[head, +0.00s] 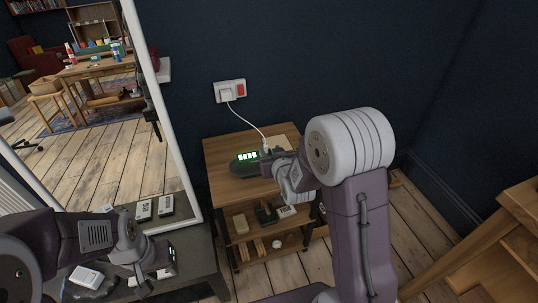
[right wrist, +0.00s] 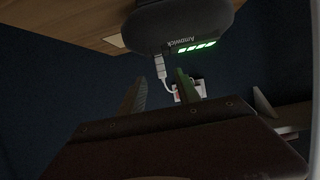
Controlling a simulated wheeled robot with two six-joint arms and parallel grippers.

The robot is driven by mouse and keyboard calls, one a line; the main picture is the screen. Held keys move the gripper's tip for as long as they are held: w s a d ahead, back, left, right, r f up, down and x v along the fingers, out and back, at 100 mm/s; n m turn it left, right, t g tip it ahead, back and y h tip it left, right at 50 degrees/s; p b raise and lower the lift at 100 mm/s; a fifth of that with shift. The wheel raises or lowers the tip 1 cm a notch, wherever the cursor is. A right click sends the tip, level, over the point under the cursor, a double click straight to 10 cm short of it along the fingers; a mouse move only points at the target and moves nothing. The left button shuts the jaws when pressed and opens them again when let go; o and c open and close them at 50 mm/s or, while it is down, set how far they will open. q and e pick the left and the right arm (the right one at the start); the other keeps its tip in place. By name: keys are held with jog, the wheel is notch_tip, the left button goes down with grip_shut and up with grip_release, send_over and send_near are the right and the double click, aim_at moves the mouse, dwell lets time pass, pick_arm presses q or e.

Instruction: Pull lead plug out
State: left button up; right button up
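A dark rounded device (head: 244,165) with a row of lit green bars lies on top of a small wooden shelf unit; it also shows in the right wrist view (right wrist: 187,22). A white lead plug (right wrist: 160,66) sits at the device's edge, its white cable (head: 243,116) running up to the wall socket (head: 230,91). My right gripper (head: 275,157) is at the device's plug end. In the right wrist view its fingers (right wrist: 160,84) stand apart on either side of the plug, with gaps visible. My left gripper (head: 152,278) is low at the left; its fingers are unclear.
The shelf unit (head: 235,152) holds several small items on its lower shelves. A dark low table (head: 205,262) at lower left bears a white box (head: 86,276). A wooden piece of furniture (head: 505,235) stands at right.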

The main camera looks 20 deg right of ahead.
aim_at(267, 148)
jog(key=shift+w+a+f, duration=0.15)
jog(key=shift+w+a, duration=0.05)
jog(key=shift+w, duration=0.2)
jog(key=b+x, duration=0.1)
jog(key=x, duration=0.5)
jog(key=shift+w+d+f, duration=0.1)
jog(key=shift+w+f, duration=0.05)
jog(key=shift+w, duration=0.05)
jog(key=shift+w+f, duration=0.15)
jog(key=shift+w, duration=0.5)
grip_shut()
